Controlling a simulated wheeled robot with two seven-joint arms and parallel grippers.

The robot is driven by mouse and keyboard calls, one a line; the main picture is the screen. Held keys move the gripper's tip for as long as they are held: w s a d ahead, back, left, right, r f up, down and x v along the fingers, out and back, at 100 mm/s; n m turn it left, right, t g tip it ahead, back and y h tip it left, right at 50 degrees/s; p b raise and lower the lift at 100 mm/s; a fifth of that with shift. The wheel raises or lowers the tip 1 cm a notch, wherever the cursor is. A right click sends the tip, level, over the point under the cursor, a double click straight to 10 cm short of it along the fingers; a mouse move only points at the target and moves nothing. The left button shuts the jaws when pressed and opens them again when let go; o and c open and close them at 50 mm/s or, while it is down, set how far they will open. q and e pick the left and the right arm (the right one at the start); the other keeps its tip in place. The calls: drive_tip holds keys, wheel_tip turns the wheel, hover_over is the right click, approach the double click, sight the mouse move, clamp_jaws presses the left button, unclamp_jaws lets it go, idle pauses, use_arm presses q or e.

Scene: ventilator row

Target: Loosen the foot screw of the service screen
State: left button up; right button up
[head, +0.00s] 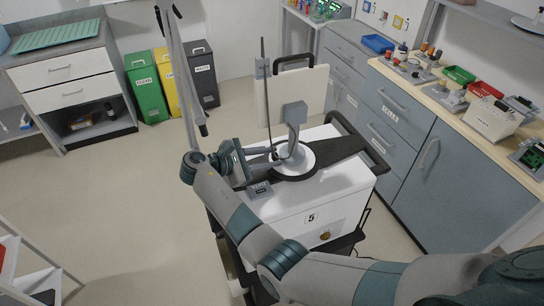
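A white cart marked 5 (312,217) stands in the middle of the head view. On its dark top is a round white foot (306,165) with a grey post (293,135) and a grey block (294,113) at the post's upper end; this looks like the service screen, seen from behind or edge-on. My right gripper (279,154) reaches in from the left of the foot, its fingers level with the base of the post. A foot screw cannot be made out at the fingertips. Whether the fingers are closed on anything is unclear. My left gripper is not in view.
A beige panel (308,92) with a black handle stands behind the post, beside a thin dark pole (265,95). A cluttered counter (437,93) runs along the right. Open floor (110,205) lies left.

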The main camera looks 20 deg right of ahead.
clamp_jaws()
drive_tip(key=shift+r+p, duration=0.2)
drive_tip(key=shift+p, duration=0.5)
drive_tip(key=shift+w+r+n+g+p, duration=0.15)
drive_tip(key=shift+n+g+p, duration=0.55)
drive_tip(key=shift+p, duration=0.5)
drive_tip(key=shift+w+n+g+p, duration=0.1)
drive_tip(key=shift+n+g+p, duration=0.3)
drive_tip(key=shift+n+p, duration=0.4)
drive_tip(key=shift+w+f+n+g, duration=0.1)
drive_tip(key=shift+f+n+g, duration=0.2)
drive_tip(key=shift+n+g, duration=0.4)
unclamp_jaws()
drive_tip(key=shift+d, duration=0.1)
